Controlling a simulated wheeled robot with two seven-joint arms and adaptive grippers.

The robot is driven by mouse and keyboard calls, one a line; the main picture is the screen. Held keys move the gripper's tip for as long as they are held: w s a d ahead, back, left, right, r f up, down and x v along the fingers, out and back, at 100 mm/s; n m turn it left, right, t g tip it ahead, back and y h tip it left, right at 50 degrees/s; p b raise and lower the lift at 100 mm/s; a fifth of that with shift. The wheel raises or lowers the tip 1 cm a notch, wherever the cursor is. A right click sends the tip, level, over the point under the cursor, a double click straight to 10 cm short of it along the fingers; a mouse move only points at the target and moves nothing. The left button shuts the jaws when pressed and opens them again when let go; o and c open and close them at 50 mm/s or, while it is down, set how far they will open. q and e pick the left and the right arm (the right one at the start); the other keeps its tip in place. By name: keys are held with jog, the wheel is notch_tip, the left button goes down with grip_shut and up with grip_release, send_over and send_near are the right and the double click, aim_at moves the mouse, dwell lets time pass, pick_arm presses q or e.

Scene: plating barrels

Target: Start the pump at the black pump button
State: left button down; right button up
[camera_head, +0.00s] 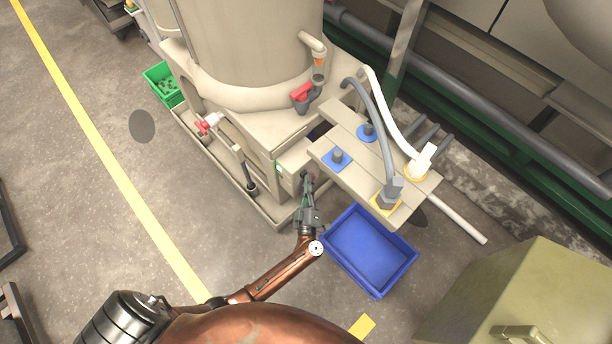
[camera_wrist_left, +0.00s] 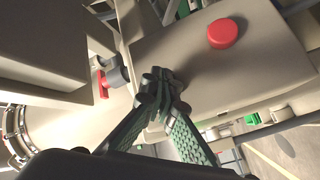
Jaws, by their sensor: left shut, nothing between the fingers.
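My left gripper (camera_head: 307,178) is shut and empty, with its fingertips at the front of the beige control box (camera_head: 291,157) beside the tank. In the left wrist view the shut fingertips (camera_wrist_left: 162,85) are in front of the box face (camera_wrist_left: 262,65), at or very near it; I cannot tell whether they touch. A red button (camera_wrist_left: 223,33) stands on that face, up and right of the fingertips. I cannot make out the black pump button; the dark fingers cover that part of the face, where a dark patch shows by the tips. My right gripper is not in view.
A blue bin (camera_head: 368,250) stands on the floor right of my left forearm. A beige shelf (camera_head: 350,150) with hoses and blue-based fittings overhangs right of the gripper. A red-handled valve (camera_head: 302,94) is on the tank (camera_head: 245,45). Open floor lies to the left.

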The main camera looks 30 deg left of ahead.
pick_arm(q)
jog(key=s+d, duration=0.2)
jog(key=d, duration=0.3)
jog(key=shift+d, duration=0.4)
dwell(0.8)
